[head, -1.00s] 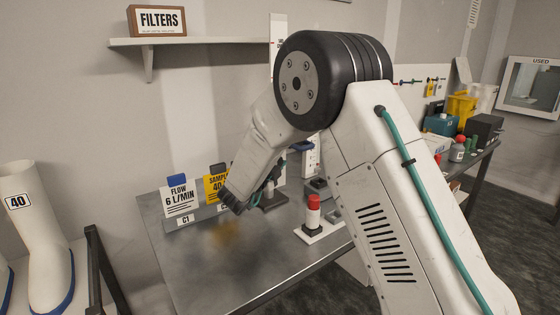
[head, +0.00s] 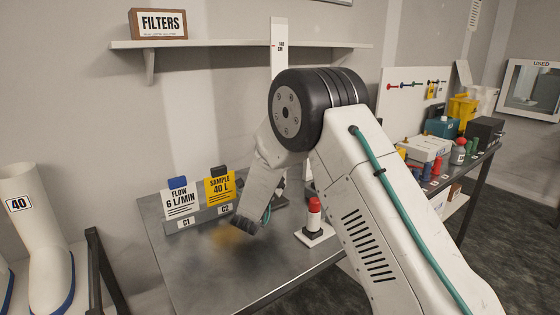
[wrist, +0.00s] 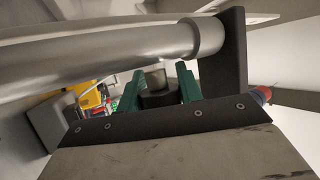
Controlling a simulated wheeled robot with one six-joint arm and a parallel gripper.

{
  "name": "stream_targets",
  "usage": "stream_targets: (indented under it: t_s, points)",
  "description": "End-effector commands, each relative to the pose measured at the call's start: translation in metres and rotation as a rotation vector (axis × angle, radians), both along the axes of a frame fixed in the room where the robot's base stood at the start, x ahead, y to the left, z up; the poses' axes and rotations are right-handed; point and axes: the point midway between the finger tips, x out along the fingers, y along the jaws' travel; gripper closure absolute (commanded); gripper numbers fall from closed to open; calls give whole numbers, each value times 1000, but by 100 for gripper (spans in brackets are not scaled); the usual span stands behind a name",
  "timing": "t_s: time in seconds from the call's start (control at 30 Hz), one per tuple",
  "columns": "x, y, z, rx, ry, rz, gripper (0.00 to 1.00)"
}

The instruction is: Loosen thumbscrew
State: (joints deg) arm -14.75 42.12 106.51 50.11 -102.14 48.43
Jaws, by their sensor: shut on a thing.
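In the wrist view, the two green fingers of my gripper (wrist: 160,88) stand on either side of a dark round knob (wrist: 158,98) with a pale metal top, which appears to be the thumbscrew. The fingers are shut on it. A thick metal tube (wrist: 100,55) runs across above it, ending in a collar at a black upright bracket (wrist: 228,50). In the head view, my arm hides the thumbscrew and most of the gripper, low over the metal bench (head: 190,270).
Flow card (head: 179,202) and yellow sample card (head: 219,187) stand at the bench's back left. A red-topped white cylinder (head: 314,215) stands on a white base right of my wrist. A wall shelf (head: 230,44) holds a filters box (head: 158,23). The front left bench is clear.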

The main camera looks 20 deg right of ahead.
Motion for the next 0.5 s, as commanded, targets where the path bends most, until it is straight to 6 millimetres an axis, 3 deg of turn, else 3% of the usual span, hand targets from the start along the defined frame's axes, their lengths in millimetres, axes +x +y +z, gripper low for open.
stream_targets:
  t_s: [0.23, 0.27, 0.3, 0.5]
  points:
    - [0, 0, -2, 0, 4, -1, 87]
    - [0, 0, -2, 0, 4, -1, 56]
    - [0, 0, -2, 0, 4, -1, 45]
    - [0, -1, -1, 0, 2, -1, 43]
